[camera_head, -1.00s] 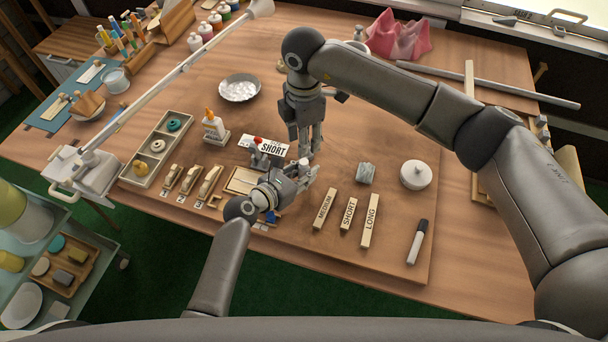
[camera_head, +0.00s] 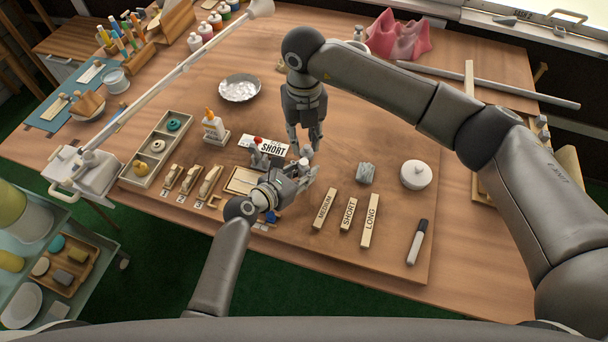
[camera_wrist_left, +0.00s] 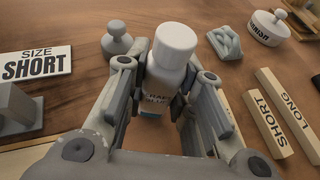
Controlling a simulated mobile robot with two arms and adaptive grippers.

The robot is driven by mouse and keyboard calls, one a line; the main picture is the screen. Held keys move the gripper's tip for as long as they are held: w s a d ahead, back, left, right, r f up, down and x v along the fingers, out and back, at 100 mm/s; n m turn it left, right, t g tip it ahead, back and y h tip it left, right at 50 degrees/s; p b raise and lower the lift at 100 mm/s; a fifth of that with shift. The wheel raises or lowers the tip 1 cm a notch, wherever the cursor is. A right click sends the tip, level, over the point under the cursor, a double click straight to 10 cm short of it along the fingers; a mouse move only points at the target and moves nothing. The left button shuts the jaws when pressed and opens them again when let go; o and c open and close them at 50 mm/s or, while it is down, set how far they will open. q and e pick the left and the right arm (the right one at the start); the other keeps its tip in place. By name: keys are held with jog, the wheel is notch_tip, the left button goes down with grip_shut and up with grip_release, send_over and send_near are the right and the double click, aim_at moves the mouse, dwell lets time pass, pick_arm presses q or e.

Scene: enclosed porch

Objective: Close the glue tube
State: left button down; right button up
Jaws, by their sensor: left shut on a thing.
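The glue tube (camera_wrist_left: 165,75) is a small white bottle with dark lettering on its label and a smooth, rounded white top. It stands about upright between the fingers of my left gripper (camera_wrist_left: 168,98), which is shut on it. I cannot tell whether the white top is a separate cap. In the head view the tube's top (camera_head: 305,162) shows at my left gripper (camera_head: 297,176). My right gripper (camera_head: 303,148) points down just beyond and above the tube. Its fingers are seen nearly edge-on, so their opening is unclear, and contact with the tube cannot be made out.
A glue bottle with an orange tip (camera_head: 213,125) stands to the left. The SIZE SHORT sign (camera_wrist_left: 35,65) and a grey knobbed piece (camera_wrist_left: 117,42) are close to the tube. Labelled wooden blocks (camera_head: 348,214), a grey lump (camera_head: 365,173) and a white lidded pot (camera_head: 416,175) lie to the right.

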aim_at(304, 162)
jog(key=n, duration=1.4)
jog(key=shift+n, duration=0.4)
jog(key=n, duration=0.4)
jog(key=shift+n, duration=0.4)
jog(key=n, duration=1)
jog(key=shift+r, duration=0.1)
jog(key=shift+f, duration=4.05)
